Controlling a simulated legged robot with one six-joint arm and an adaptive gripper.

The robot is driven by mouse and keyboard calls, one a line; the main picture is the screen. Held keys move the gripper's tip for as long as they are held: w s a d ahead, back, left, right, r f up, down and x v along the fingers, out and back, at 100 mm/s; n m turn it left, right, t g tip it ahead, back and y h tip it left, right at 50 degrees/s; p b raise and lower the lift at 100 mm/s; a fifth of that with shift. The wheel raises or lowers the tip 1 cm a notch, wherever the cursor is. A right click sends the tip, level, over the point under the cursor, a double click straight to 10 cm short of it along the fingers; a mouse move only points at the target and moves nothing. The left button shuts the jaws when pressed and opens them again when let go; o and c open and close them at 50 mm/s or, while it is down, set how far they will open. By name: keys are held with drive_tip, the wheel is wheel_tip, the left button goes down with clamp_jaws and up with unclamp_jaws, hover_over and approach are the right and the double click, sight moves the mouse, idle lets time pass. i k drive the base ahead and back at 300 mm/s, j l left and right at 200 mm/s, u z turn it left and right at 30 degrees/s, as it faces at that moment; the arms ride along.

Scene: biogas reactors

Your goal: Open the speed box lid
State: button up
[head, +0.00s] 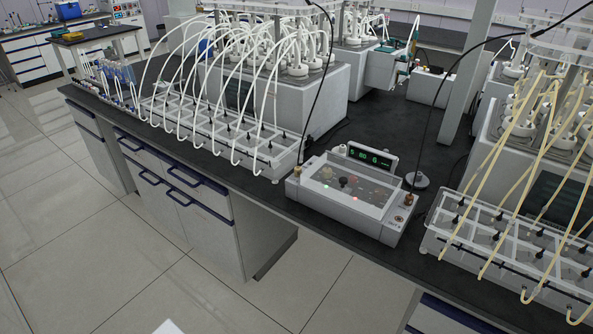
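The speed box (352,219) is a low white-grey box near the front edge of the dark bench, right of the middle in the head view. Its clear lid (351,186) lies over the top and looks closed. Under the lid show a dark knob and small red and green lights. A small display (372,157) with green digits stands at its back edge. A brass-coloured fitting sits on its right side. My gripper is not in view.
A clear rack with white tubes (215,125) stands left of the box, and another rack with yellowish tubes (510,240) stands close on its right. Thin black cables arch above the box. A grey post (468,75) rises behind. The tiled floor (110,240) in front is clear.

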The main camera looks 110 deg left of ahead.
sight(372, 210)
drive_tip(key=u, duration=3.1)
drive_tip(key=i+j+u, duration=0.1)
drive_tip(key=i+u, duration=0.15)
drive_tip(key=i+j+u, duration=0.1)
drive_tip(key=i, duration=0.4)
drive_tip(key=i+j+u, duration=0.1)
drive_tip(key=i, duration=0.4)
